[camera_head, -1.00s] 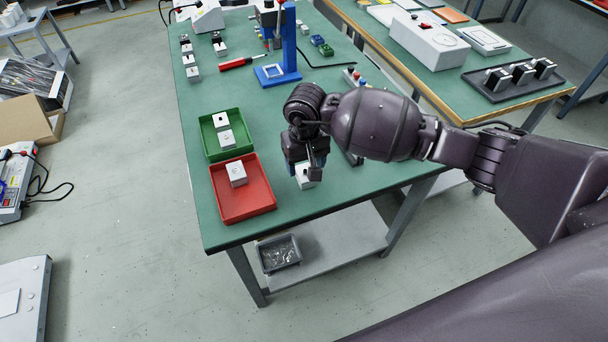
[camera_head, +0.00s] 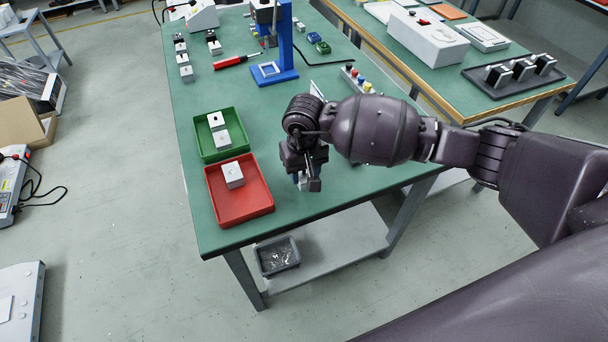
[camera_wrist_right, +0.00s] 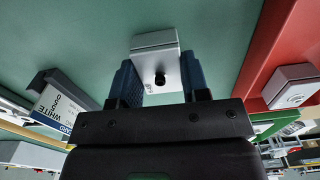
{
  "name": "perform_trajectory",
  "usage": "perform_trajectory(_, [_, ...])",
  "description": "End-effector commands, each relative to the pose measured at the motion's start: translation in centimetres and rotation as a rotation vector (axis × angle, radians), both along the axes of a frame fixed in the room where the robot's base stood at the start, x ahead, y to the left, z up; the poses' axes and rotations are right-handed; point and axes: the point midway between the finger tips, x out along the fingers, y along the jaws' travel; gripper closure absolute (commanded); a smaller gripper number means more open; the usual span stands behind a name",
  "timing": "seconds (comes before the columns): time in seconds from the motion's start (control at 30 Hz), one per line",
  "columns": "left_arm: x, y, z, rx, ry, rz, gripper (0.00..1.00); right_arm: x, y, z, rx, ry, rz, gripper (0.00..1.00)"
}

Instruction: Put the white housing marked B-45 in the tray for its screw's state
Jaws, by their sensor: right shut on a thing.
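My right gripper (camera_head: 304,182) is over the green table (camera_head: 262,118), to the right of the red tray (camera_head: 240,213). In the right wrist view, its blue-padded fingers (camera_wrist_right: 158,84) are shut on a white housing (camera_wrist_right: 155,48) with a dark round screw or hole on its near face. No marking on it can be read. In the head view the gripper hides most of this housing. The red tray holds one white housing (camera_head: 232,175). The green tray (camera_head: 203,150) behind it holds two pale housings (camera_head: 221,138). My left gripper is not in view.
A blue press stand (camera_head: 286,50), a red screwdriver (camera_head: 232,62) and several small housings (camera_head: 183,60) stand farther back. In the right wrist view a card reading WHITE (camera_wrist_right: 55,112) stands at left. Table surface between gripper and trays is clear.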

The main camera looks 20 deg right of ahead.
Motion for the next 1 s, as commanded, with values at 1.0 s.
perform_trajectory(1.0, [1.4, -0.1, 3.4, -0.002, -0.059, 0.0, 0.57, 0.0, 0.0, 5.9, -0.001, -0.001, 0.0, 0.86])
